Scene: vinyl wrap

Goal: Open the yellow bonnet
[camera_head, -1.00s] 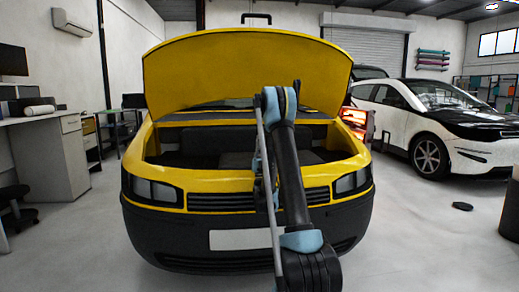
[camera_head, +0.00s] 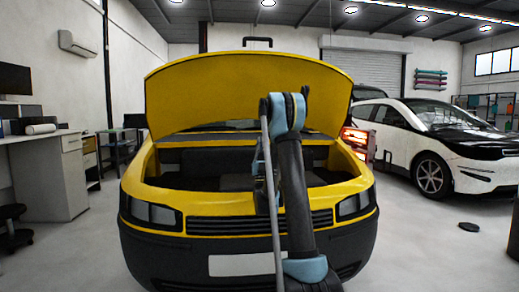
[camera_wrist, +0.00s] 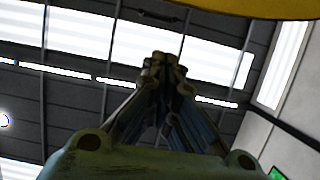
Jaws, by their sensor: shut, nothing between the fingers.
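The yellow bonnet (camera_head: 245,88) stands raised above the front of the yellow car (camera_head: 240,205), tilted up, with the dark front bay (camera_head: 210,168) open under it. My arm reaches up in front of the car and hides part of the bay. In the wrist view my gripper (camera_wrist: 163,62) points up toward the ceiling, its fingers together and empty. The bonnet's yellow edge (camera_wrist: 240,8) shows at the top right of that view, apart from the fingers. In the head view my gripper is mostly hidden behind my arm.
A white and black car (camera_head: 430,140) stands at the right. A desk (camera_head: 55,165) with drawers is at the left, with a dark stool (camera_head: 12,225) by it. A small dark disc (camera_head: 469,227) lies on the floor.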

